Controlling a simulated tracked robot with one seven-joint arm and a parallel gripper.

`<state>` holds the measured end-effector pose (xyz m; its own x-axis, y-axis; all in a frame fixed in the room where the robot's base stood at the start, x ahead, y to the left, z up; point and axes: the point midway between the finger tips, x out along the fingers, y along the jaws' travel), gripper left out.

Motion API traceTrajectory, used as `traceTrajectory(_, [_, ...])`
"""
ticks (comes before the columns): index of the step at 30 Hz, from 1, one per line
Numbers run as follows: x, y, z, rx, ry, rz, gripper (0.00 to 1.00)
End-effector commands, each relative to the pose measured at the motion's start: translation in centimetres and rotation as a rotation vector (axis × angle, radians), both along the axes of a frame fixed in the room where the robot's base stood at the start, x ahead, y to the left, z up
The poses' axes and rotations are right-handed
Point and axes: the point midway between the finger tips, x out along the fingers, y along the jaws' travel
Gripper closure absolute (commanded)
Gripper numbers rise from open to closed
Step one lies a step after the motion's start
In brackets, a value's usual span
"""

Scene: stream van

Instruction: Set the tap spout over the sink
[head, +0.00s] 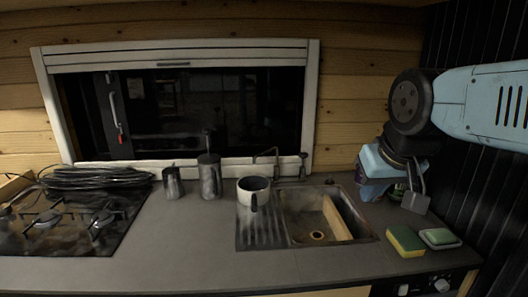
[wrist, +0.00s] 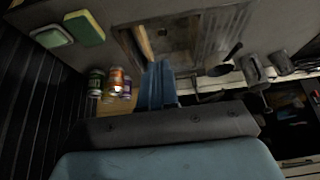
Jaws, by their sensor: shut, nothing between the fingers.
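The dark tap (head: 276,163) stands behind the sink, near the window sill. My gripper (head: 368,188) hangs at the right of the sink, well apart from the tap. Its blue fingers (wrist: 157,75) are shut and empty in the wrist view. The tap is hard to make out in the wrist view.
Small bottles (wrist: 113,82) are near my gripper by the right wall. A board (head: 336,218) leans in the basin.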

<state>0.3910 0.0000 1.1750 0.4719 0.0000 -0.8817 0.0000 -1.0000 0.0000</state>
Motion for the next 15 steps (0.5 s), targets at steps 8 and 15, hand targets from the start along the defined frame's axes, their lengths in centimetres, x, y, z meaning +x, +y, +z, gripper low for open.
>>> traceTrajectory(8, [0.0,0.0,0.0,0.0,0.0,0.0,1.0])
traceTrajectory(15, [1.1,0.2,0.9,0.013,0.01,-0.017,0.81])
